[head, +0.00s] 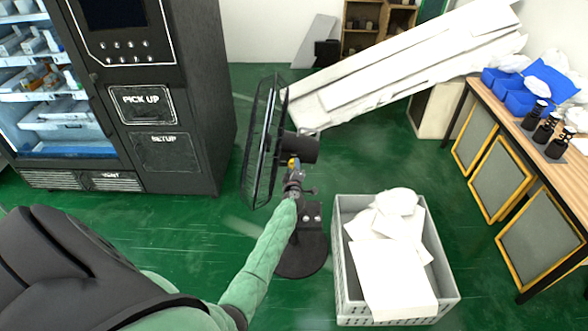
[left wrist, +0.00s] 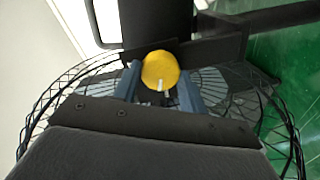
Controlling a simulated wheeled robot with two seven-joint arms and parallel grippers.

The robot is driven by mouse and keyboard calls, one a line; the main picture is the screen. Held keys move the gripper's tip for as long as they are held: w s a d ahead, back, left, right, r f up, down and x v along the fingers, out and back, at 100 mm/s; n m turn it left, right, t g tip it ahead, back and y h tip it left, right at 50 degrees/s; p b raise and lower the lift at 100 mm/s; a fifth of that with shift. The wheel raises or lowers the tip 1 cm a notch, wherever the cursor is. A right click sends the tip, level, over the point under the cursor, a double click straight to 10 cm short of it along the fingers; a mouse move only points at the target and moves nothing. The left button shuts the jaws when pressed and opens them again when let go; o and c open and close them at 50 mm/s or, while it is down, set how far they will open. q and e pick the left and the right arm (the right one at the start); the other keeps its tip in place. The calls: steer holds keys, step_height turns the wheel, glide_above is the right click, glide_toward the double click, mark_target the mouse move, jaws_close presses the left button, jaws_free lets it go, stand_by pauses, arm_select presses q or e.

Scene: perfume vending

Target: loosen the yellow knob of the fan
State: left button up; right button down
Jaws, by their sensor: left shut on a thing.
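A black standing fan (head: 262,145) with a wire cage, a dark motor housing and a round base (head: 302,262) stands on the green floor in the middle of the head view. Its small yellow knob (head: 293,162) is below the motor. My left gripper (head: 293,176) reaches up to it from below. In the left wrist view the round yellow knob (left wrist: 160,70) sits between the two fingertips of my left gripper (left wrist: 158,84), which is shut on it. The fan's cage spreads out behind the gripper there. My right gripper is not in view.
A grey crate (head: 341,262) with white packing stands right of the fan base. A black vending machine (head: 205,100) is at the left. White panels (head: 400,65) lean behind. A wooden table (head: 515,125) with bottles and blue bins is at the right.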

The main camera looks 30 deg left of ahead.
arm_select(q)
steer(key=n, duration=0.3)
steer(key=shift+a, duration=0.1)
stand_by(0.5)
steer(key=o, duration=1)
steer(key=shift+c, duration=0.2)
steer(key=v, duration=0.7)
steer(key=shift+s, duration=0.4)
